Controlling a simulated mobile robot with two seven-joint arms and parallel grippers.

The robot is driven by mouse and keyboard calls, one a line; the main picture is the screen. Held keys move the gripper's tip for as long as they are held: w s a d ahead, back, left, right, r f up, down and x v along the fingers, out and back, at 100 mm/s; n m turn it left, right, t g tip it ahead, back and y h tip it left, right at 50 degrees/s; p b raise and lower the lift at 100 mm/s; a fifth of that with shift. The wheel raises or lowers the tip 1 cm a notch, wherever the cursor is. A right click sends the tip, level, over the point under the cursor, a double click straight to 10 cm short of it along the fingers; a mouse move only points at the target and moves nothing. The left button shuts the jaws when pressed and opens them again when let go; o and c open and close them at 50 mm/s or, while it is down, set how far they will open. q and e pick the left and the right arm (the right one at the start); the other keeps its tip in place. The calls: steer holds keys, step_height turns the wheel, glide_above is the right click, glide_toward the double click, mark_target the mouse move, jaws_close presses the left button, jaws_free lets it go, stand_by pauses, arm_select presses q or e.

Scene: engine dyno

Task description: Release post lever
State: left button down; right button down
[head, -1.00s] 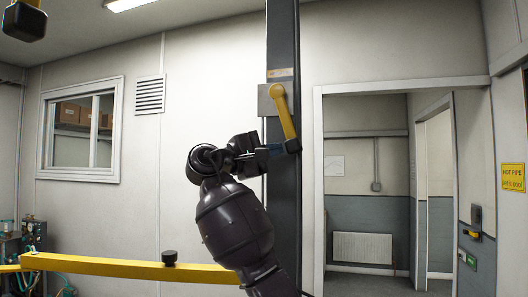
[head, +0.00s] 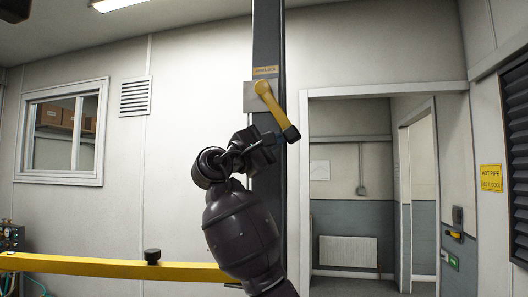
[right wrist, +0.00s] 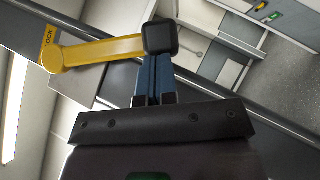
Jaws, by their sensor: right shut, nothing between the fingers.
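The post lever (head: 274,104) is a yellow arm with a black knob (head: 291,134) at its lower end. It hangs from a grey plate (head: 251,97) on a dark post, tilted down and to the right. My right gripper (head: 281,137) is at the knob, coming from the left. In the right wrist view, its blue fingers (right wrist: 154,78) are shut together with nothing between them, and their tips meet or nearly meet the knob (right wrist: 160,37). The lever's yellow arm (right wrist: 98,51) runs left from there. My left gripper is not in view.
A yellow rail (head: 110,266) with a black knob runs across the lower left. An open doorway (head: 350,180) lies right of the post (head: 268,45). A yellow hot-pipe sign (head: 491,178) is on the right wall.

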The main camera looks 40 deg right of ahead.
mark_target(295, 132)
steer(key=s+n+t, duration=0.1)
steer(key=d+r+n+h, duration=0.1)
steer(key=s+d+n+t, duration=0.1)
steer(key=shift+s+d+r+n+t+h, duration=0.15)
steer(key=shift+s+r+n+t+h, duration=0.05)
steer(key=shift+s+n+t+h, duration=0.1)
steer(key=shift+s+d+r, duration=0.3)
steer(key=shift+s+r, duration=0.05)
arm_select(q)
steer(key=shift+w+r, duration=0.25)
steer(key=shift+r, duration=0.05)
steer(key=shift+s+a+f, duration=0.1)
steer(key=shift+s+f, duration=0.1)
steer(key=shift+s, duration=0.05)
arm_select(e)
steer(key=shift+s+r, duration=0.1)
steer(key=shift+r, duration=0.05)
steer(key=shift+d, duration=0.1)
